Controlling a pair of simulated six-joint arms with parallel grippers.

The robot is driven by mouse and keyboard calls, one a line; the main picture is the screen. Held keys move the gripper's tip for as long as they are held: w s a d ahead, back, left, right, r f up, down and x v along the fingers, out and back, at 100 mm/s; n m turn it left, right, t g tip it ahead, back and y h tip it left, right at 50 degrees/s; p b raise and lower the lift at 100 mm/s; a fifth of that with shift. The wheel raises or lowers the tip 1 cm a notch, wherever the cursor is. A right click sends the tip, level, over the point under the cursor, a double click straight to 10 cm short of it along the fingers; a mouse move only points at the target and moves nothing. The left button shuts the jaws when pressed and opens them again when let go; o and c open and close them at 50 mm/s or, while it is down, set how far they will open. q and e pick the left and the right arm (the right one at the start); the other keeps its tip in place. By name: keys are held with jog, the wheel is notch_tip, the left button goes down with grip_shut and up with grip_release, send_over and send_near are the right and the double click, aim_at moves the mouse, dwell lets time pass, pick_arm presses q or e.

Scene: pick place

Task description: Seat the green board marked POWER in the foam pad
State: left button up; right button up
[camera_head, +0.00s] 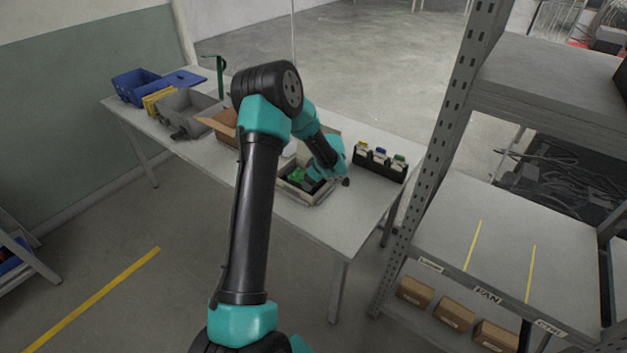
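A shallow light-walled tray (318,203) with a dark inside stands near the table's front edge. A small green piece (297,173) shows in it; I cannot read a POWER marking or tell whether it is the board. No foam pad can be made out for certain. My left arm reaches over the table, and its gripper (312,184) is low at the tray, close to the green piece. The fingers are small and partly hidden by the wrist, so I cannot tell whether they hold anything. My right gripper is not in view.
A black rack (379,168) with yellow-, blue- and green-topped pieces stands right of the tray. A cardboard box (222,125), a grey bin (187,107) and a blue bin (135,86) stand to the left. Metal shelving (505,235) rises at the right. The table's front right corner is clear.

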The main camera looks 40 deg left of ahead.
pick_arm(q)
jog(key=shift+f, duration=0.3)
dwell(0.4)
jog(key=o, duration=0.9)
jog(key=shift+c, duration=1.4)
jog(key=shift+r, duration=0.1)
jog(key=shift+r, duration=3.4)
